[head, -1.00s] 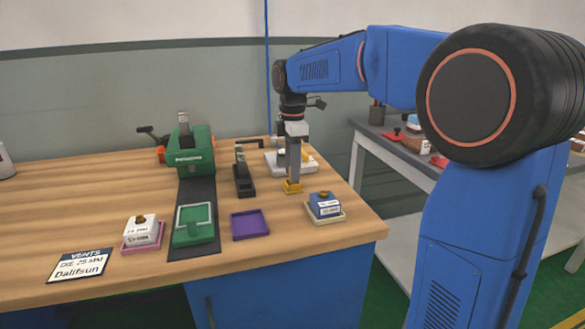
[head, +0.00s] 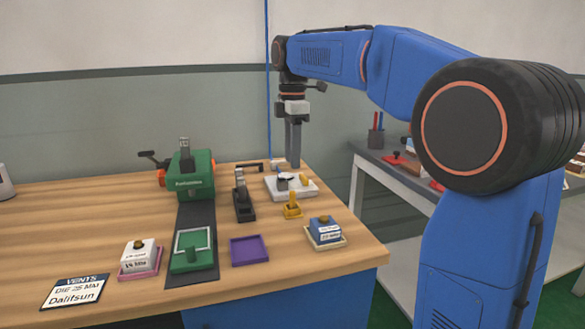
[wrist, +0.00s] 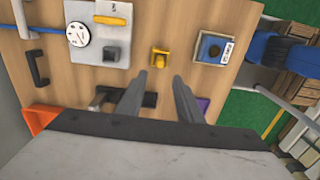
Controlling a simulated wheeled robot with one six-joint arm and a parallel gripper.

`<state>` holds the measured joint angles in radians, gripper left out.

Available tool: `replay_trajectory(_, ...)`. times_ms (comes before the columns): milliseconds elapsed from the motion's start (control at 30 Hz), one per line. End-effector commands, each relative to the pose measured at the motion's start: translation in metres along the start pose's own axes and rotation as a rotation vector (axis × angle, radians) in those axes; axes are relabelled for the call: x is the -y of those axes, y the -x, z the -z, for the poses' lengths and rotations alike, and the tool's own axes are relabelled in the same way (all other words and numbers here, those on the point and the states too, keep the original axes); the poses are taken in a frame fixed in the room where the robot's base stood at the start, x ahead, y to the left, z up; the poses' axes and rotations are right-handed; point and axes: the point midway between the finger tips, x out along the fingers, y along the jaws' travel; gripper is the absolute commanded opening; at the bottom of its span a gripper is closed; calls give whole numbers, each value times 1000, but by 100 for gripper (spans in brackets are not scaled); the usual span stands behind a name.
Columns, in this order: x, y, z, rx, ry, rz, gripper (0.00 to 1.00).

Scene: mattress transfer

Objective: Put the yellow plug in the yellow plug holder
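The yellow plug (head: 292,197) stands upright in the yellow plug holder (head: 292,212), near the right end of the wooden workbench. In the wrist view the plug (wrist: 160,56) and holder show ahead of the fingertips. My gripper (head: 293,165) is raised behind the holder and apart from it. In the wrist view my gripper (wrist: 160,75) has its two fingers spread with nothing between them. How deep the plug sits in the holder is hard to tell.
A white plate (head: 275,188) with a round dial and a small yellow piece lies behind the holder. A blue-and-white block (head: 324,229) on a tray stands front right. A purple tray (head: 249,251) and black stand (head: 243,207) are to the left.

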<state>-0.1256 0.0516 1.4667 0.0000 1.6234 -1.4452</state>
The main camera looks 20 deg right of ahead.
Motion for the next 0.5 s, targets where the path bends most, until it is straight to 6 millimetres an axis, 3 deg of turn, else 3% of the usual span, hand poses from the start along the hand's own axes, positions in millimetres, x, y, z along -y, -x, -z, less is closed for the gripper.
replay_trajectory(300, 3, 7, -1, 0, -12, -4, 33)
replay_trajectory(500, 39, 0, -12, -8, -161, -44, 33)
